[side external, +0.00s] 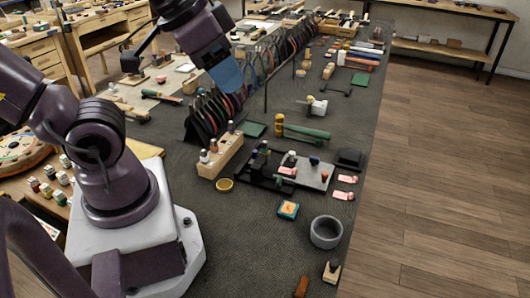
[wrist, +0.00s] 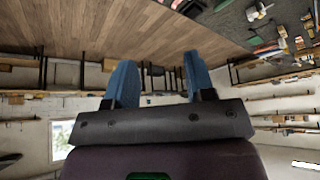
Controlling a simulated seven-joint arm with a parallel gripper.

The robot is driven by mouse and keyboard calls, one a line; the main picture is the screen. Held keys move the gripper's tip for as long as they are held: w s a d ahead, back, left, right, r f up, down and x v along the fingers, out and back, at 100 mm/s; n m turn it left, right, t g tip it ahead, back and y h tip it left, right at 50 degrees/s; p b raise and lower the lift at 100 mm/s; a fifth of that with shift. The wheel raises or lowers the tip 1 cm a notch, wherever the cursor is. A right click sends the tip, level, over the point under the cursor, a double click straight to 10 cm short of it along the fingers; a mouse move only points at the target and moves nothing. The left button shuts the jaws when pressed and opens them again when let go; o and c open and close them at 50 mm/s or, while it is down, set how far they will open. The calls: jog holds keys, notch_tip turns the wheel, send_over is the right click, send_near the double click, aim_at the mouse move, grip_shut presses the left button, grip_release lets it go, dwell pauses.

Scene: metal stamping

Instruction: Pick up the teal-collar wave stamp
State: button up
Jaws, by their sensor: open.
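Several small stamps with metal shafts (side external: 204,156) stand upright in a wooden block (side external: 222,158) near the middle of the bench in the side view. Their collars are too small to tell which one is teal. My gripper (side external: 229,78) is high above the bench, behind the block and well apart from it. In the wrist view my gripper (wrist: 160,78) shows two blue fingers spread apart with nothing between them. The wrist view faces the room and floor, so the block is not seen there.
A rack of pliers (side external: 212,112) stands behind the block. A black fixture and metal plate (side external: 313,174) with small coloured pieces lie to its right. A yellow round tin (side external: 225,185), an orange-teal pad (side external: 288,210) and a grey bowl (side external: 326,232) are nearer. The front mat is mostly clear.

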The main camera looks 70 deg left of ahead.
jog(key=n+g, duration=0.6)
jog(key=n, duration=0.3)
send_over(264, 143)
notch_tip(264, 143, down, 16)
jog(key=f, duration=0.6)
jog(key=shift+s+a+f, duration=0.1)
jog(key=shift+s+f, duration=0.1)
jog(key=shift+f, duration=0.1)
jog(key=shift+w+f, duration=0.2)
jog(key=shift+f, duration=2.75)
jog(key=shift+c, duration=0.4)
